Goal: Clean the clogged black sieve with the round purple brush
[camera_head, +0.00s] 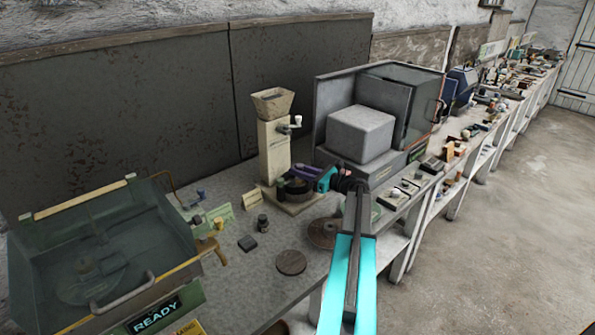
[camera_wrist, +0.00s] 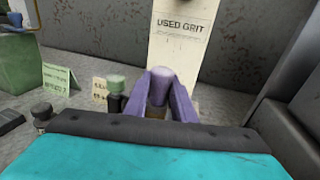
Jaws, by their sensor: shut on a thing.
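My gripper (camera_wrist: 165,100) has purple fingers, shut on the upright purple brush (camera_wrist: 158,84) between them in the wrist view. The brush's rounded top is pale, and its lower end is hidden behind my teal wrist part. In the head view my gripper (camera_head: 300,172) reaches to the foot of the cream grit stand, just above a round black thing that looks like the sieve (camera_head: 297,188). My gripper partly covers it, and I cannot tell whether the brush touches it. The sieve cannot be made out in the wrist view.
The cream stand (camera_head: 275,145) marked USED GRIT rises close behind my gripper. A grey machine (camera_head: 362,134) stands to the right. A green-topped bottle (camera_wrist: 115,92) stands left of the brush.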

